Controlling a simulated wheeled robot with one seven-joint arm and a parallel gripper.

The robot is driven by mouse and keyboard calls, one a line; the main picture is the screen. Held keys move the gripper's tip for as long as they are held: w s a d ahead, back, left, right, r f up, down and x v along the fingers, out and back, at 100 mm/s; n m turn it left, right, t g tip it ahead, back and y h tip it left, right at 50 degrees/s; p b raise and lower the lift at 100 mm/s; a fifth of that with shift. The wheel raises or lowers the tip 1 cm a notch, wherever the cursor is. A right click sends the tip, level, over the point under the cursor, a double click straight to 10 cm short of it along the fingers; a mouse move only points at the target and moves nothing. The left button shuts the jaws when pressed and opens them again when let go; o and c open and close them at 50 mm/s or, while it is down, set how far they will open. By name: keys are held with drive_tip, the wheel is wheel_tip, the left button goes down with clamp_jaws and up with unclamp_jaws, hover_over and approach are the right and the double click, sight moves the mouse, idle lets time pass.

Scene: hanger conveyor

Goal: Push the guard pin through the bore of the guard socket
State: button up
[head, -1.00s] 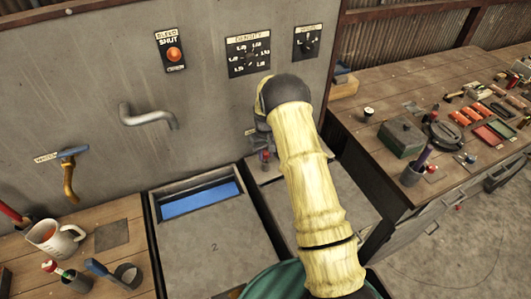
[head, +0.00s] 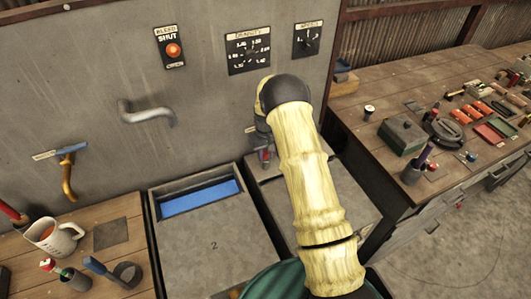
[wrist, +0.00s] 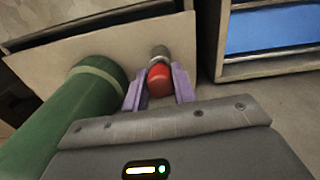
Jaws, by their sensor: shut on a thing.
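The guard pin, seen as a rounded red head (wrist: 159,80), sits between the two purple fingers of my gripper (wrist: 160,88) in the wrist view. The fingers are shut on it. A grey metal cylinder (wrist: 159,53) shows just beyond the red head, in line with it. I cannot tell whether it is the guard socket or part of the pin. The bore is hidden. In the head view my gripper (head: 264,152) is low by the grey panel, mostly behind my arm, and a little red shows at it.
A green cylinder (wrist: 75,115) lies close left of the fingers in the wrist view. A blue-windowed bin cover marked 2 (head: 214,225) is left of my gripper. A bent grey pipe (head: 147,116) juts from the panel. A cluttered bench (head: 350,110) stands at right.

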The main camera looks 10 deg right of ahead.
drive_tip(key=shift+f, duration=0.35)
drive_tip(key=o, duration=0.7)
drive_tip(key=shift+c, duration=0.2)
drive_tip(key=shift+o, duration=0.4)
drive_tip(key=o, duration=0.5)
wheel_tip(320, 180, up, 17)
drive_tip(key=b, duration=0.4)
drive_tip(key=shift+r+b, duration=0.2)
drive_tip(key=shift+b, duration=0.1)
